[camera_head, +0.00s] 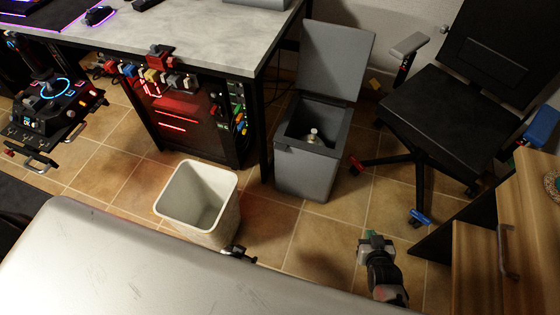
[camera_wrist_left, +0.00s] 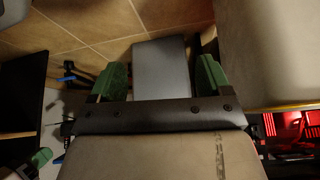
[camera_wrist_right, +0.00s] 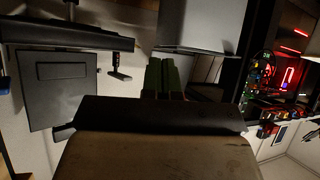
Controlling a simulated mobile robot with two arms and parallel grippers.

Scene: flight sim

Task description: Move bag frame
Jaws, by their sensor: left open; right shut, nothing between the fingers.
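I cannot clearly pick out a separate bag frame. A grey bin (camera_head: 303,173) stands on the tiles with its lid (camera_head: 337,62) raised; a dark inner rim shows around its opening, with a small pale item (camera_head: 313,136) inside. A cream open bin (camera_head: 203,222) stands to its left and looks empty. My right gripper (camera_head: 372,240) is in front and right of the grey bin, apart from it; its green fingers are together and empty in the right wrist view (camera_wrist_right: 162,77). My left gripper's green fingers are apart in the left wrist view (camera_wrist_left: 162,82), with nothing gripped.
A desk (camera_head: 190,35) with a red-lit computer (camera_head: 190,115) below stands behind the bins. An office chair (camera_head: 440,110) is at the right, with a wooden cabinet (camera_head: 530,240) in front. Tiles between the grey bin and my right gripper are clear.

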